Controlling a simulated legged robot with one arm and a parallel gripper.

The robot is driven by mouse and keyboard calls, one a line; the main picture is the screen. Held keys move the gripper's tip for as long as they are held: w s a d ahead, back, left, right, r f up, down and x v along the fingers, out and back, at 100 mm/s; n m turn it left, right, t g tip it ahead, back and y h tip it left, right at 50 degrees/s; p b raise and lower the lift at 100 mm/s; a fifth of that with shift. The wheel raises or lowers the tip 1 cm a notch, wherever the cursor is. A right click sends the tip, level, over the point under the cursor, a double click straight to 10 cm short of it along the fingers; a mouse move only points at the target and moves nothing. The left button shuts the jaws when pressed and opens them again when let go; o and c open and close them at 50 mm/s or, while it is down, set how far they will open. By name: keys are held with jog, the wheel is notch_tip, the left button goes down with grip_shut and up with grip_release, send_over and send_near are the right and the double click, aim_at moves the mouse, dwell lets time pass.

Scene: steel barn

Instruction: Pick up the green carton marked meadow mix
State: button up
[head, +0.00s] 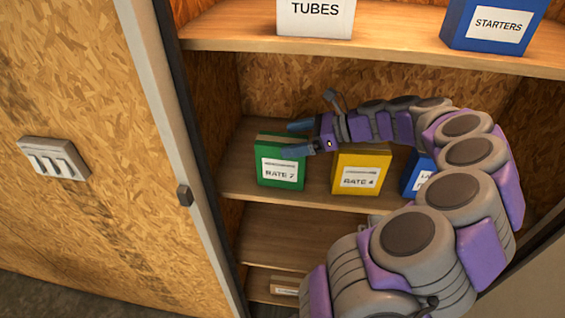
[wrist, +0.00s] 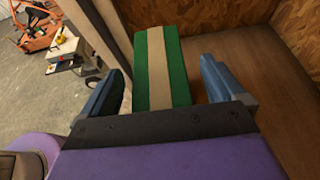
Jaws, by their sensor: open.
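A green carton (head: 268,155) stands upright at the left end of the middle cabinet shelf. Its white label reads "RATE 7" in large letters, and the smaller line above is too small to read. My gripper (head: 297,138) is open at the carton's upper part. In the wrist view the carton's green top with a beige stripe (wrist: 157,62) lies between the two blue fingers of my gripper (wrist: 161,66), with a gap visible on each side. The lower part of the carton is hidden in that view.
A yellow carton (head: 362,160) marked "RATE 4" stands right of the green one, then a partly hidden blue carton (head: 412,175). The shelf above (head: 390,45) holds a white "TUBES" box (head: 315,18) and a blue "STARTERS" box (head: 493,24). The cabinet's left frame (head: 165,110) is close.

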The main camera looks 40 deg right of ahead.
jog(key=shift+x, duration=1.15)
jog(key=shift+s, duration=0.1)
jog(key=shift+c, duration=0.4)
grip_shut()
